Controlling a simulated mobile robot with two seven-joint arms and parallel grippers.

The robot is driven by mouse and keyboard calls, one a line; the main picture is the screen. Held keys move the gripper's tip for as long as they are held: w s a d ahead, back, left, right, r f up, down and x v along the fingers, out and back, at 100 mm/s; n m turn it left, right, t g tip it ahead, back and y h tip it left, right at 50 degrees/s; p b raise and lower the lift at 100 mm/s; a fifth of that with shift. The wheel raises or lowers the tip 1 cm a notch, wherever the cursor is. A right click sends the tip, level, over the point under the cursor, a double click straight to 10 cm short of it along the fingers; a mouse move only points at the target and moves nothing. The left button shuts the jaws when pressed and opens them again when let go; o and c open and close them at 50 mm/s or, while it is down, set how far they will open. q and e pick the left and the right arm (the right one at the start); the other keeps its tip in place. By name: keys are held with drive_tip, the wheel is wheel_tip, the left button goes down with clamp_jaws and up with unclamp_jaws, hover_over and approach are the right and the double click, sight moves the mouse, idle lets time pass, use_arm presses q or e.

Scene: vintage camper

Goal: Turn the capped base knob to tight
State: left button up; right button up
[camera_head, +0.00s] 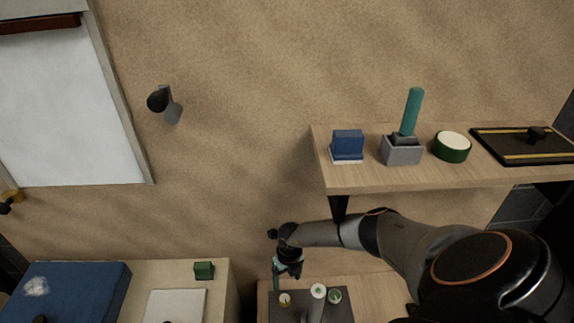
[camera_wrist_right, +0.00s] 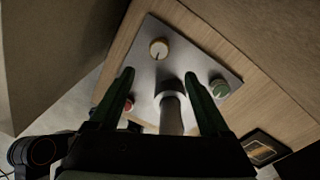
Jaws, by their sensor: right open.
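A metal plate (camera_wrist_right: 190,60) on a wooden counter carries several knobs. The wrist view shows a cream knob (camera_wrist_right: 159,48) with a dark pointer line, a green knob (camera_wrist_right: 219,88) with a pale top, and a red knob (camera_wrist_right: 128,104) partly behind a finger. A grey post (camera_wrist_right: 171,112) shows between the fingers; I cannot tell if it touches them. In the head view, the cream knob (camera_head: 285,299), green knob (camera_head: 335,296) and a pale-capped post (camera_head: 318,292) are visible. I cannot tell which is the capped base knob. My right gripper (camera_wrist_right: 161,80) is open, above the plate.
A wall shelf (camera_head: 350,182) above my right arm holds a blue block (camera_head: 348,142), a grey holder (camera_head: 401,152), a green round tin (camera_head: 452,146) and a dark tray (camera_head: 510,146). A left counter holds a small green block (camera_head: 204,271) and a blue case (camera_head: 80,285).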

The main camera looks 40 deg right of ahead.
drive_tip(key=shift+r, duration=0.25)
